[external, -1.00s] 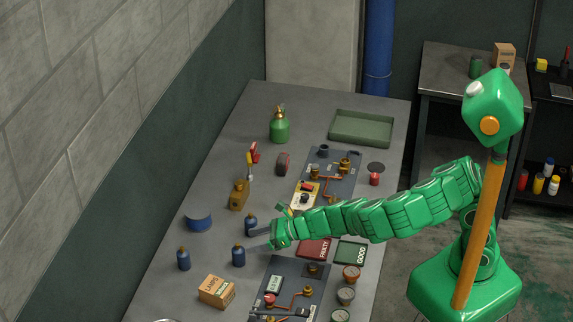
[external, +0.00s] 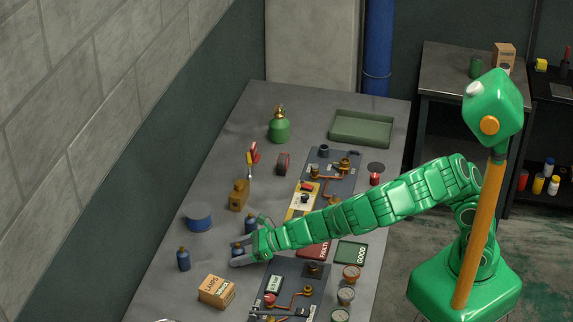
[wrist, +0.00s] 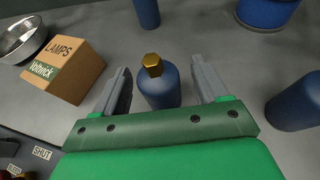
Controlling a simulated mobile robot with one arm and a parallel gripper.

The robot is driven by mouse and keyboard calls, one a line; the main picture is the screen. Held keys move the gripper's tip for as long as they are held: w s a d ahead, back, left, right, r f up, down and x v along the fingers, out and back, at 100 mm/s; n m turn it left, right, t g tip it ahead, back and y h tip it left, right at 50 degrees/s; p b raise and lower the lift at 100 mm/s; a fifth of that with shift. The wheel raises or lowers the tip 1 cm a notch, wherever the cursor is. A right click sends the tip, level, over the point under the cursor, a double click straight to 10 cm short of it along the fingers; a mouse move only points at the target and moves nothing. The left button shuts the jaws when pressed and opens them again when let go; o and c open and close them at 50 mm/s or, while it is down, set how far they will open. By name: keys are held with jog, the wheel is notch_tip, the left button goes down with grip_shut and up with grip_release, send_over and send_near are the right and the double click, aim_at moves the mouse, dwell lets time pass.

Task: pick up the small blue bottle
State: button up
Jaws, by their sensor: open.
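Three small dark blue bottles with brass caps stand on the grey bench. One bottle (wrist: 158,88) is upright between the fingers of my gripper (wrist: 160,70) in the wrist view, with a gap visible on both sides. In the external view this bottle (external: 237,248) is partly hidden by my gripper (external: 243,250), which is open and low over the bench. A second bottle (external: 250,224) stands just behind the hand; it seems to be the one at the right edge of the wrist view (wrist: 298,106). The third bottle (external: 183,259) stands to the left, clear of the hand.
A cardboard lamps box (external: 216,291) stands close to the gripper, left in the wrist view (wrist: 66,68). A blue tin (external: 198,218) and an amber bottle (external: 238,196) are farther back. Manifold panels and red and green mats (external: 350,252) lie under and beside my arm.

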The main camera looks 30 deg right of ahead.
jog(key=shift+x, duration=1.05)
jog(key=shift+c, duration=0.4)
jog(key=c, duration=1)
jog(key=shift+r, duration=0.15)
jog(key=shift+c, duration=0.2)
